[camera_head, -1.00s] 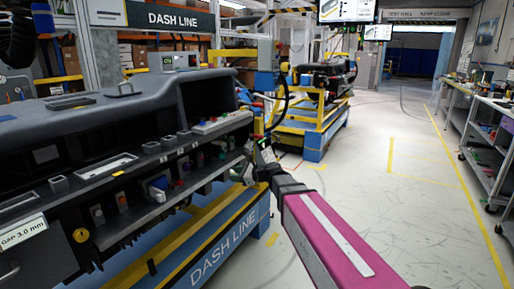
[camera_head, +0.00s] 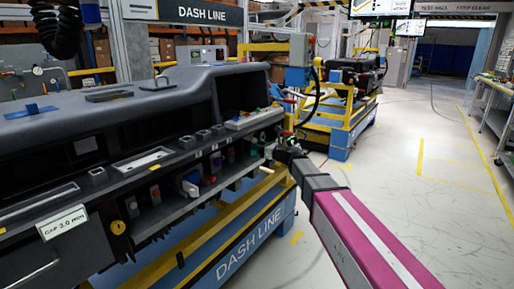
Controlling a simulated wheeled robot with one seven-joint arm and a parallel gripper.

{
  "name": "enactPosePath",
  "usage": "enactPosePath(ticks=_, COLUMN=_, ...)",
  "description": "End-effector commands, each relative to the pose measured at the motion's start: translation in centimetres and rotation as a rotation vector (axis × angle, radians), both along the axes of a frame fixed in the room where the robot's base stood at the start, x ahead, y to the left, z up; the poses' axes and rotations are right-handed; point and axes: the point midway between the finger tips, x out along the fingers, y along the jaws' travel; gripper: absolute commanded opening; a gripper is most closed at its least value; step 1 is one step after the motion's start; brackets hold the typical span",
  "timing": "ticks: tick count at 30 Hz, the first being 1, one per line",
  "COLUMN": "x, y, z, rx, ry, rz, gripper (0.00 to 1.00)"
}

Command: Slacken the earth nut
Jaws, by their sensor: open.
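The dashboard module (camera_head: 150,105) is a dark grey unit on a blue and yellow stand. A ledge with small coloured fittings runs along its front. I cannot make out the earth nut at this size. My gripper (camera_head: 271,153) is at the end of my magenta arm, by the right end of the ledge. It is open, small and partly lost against the dark background. I see nothing held in it, and I cannot tell whether it touches the module.
The blue stand (camera_head: 255,240) marked DASH LINE is below the module. Another blue and yellow stand (camera_head: 340,140) with a dark unit is behind. A workbench (camera_head: 495,115) is at the far right. The grey floor between is clear.

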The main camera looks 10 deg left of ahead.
Motion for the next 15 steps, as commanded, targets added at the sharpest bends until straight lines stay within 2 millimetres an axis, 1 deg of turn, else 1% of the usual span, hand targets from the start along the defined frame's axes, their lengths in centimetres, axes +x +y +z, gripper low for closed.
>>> enactPosePath(ticks=1, x=0.35, y=0.52, z=0.00, rx=0.000, ry=0.000, rz=0.000, gripper=0.41)
enactPosePath(ticks=6, x=0.60, y=1.27, z=0.00, rx=0.000, ry=0.000, rz=-0.001, gripper=0.41)
enactPosePath(ticks=14, x=0.59, y=1.34, z=-0.01, rx=0.000, ry=-0.001, rz=-0.001, gripper=0.41)
enactPosePath(ticks=15, x=0.58, y=1.33, z=-0.01, rx=0.000, ry=-0.001, rz=-0.001, gripper=0.34)
